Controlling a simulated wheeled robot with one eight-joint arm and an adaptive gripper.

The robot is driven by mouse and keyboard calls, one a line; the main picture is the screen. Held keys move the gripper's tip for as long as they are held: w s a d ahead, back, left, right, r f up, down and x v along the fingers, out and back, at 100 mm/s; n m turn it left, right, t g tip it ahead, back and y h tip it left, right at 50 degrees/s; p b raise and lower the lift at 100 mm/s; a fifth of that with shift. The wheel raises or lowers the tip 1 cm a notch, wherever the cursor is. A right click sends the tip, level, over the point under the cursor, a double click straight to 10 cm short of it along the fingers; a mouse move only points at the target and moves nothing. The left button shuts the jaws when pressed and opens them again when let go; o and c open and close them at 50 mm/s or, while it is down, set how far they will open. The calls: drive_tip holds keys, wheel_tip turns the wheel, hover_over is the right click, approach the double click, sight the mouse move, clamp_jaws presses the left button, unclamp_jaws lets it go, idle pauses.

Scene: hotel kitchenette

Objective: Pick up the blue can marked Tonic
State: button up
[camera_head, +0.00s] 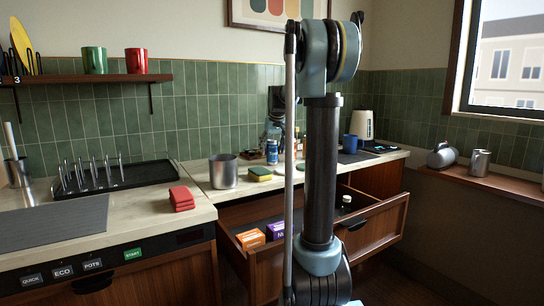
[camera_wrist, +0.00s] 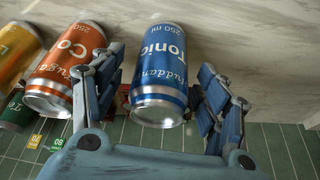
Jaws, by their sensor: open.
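The blue can marked Tonic (camera_wrist: 162,68) sits between the two fingers of my gripper (camera_wrist: 160,72) in the wrist view. My gripper is open, with a finger on each side of the can. A narrow gap shows on the right; on the left I cannot tell if the finger touches. The blue can (camera_head: 272,151) also shows on the counter in the head view, left of my arm. A red-orange can marked Co (camera_wrist: 66,66) is close beside my left finger, its label partly hidden.
A yellow-orange can (camera_wrist: 18,52) and a green can (camera_wrist: 16,112) are further left in the wrist view. In the head view, a steel pot (camera_head: 223,172) and sponge (camera_head: 260,173) share the counter. An open drawer (camera_head: 285,240) below holds several items.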

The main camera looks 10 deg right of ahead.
drive_tip(key=shift+w+f, duration=0.2)
drive_tip(key=shift+f, duration=0.25)
drive_tip(key=c, duration=1.4)
drive_tip(key=shift+o, duration=0.2)
